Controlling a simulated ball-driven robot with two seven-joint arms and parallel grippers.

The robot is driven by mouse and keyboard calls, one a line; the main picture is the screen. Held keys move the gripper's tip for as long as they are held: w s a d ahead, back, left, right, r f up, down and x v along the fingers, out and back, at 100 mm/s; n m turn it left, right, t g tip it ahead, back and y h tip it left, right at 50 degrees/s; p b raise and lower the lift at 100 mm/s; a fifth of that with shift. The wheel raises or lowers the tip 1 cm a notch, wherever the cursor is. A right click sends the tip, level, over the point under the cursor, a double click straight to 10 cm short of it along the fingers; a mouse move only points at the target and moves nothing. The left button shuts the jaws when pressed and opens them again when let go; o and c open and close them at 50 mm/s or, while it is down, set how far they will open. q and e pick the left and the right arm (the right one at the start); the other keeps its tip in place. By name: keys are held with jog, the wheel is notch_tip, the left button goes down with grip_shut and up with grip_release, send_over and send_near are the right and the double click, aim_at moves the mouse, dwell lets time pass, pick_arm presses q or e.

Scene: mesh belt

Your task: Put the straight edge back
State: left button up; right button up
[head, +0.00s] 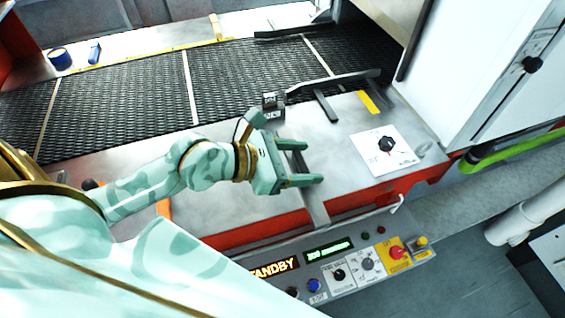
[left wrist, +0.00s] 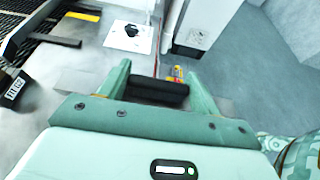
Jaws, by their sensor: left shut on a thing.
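My left gripper (head: 312,163) is over the steel deck in front of the belt. Its fingers stand apart with a dark bar, seemingly the straight edge (left wrist: 158,92), across the gap between them in the left wrist view, and it is shut on this bar. In the head view a grey bar (head: 316,207) shows below the fingers, running towards the front edge; the gripper hides part of it. Whether it touches the deck I cannot tell. My right gripper is not in view.
The black mesh belt (head: 235,78) runs behind the steel deck (head: 345,185). A dark guide rail (head: 335,82) and a small labelled block (head: 270,100) sit at its near edge. A white plate with a black knob (head: 384,148) is to the right. A control panel (head: 350,268) is in front.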

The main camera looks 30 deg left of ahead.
pick_arm(q)
jog(key=shift+s+a+f, duration=0.1)
jog(key=shift+f, duration=0.05)
jog(key=w+a+f+b, duration=0.2)
jog(key=w+f, duration=0.1)
jog(key=w+a+f+b, duration=0.2)
jog(key=w, duration=0.2)
jog(key=w+a+f+b, duration=0.1)
jog(key=w+a+f, duration=0.1)
jog(key=w+f, duration=0.1)
jog(key=shift+w+a+f+b, duration=0.3)
jog(key=shift+f+b, duration=0.05)
jog(key=shift+b, duration=0.05)
jog(key=shift+w+a+f+b, duration=0.2)
jog(key=shift+w+f+b, duration=0.1)
jog(key=shift+f+b, duration=0.1)
jog(key=f, duration=0.1)
jog(key=f+b, duration=0.2)
jog(key=f, duration=0.1)
jog(key=shift+w+a, duration=0.2)
jog(key=shift+w, duration=0.1)
jog(key=shift+r, duration=0.2)
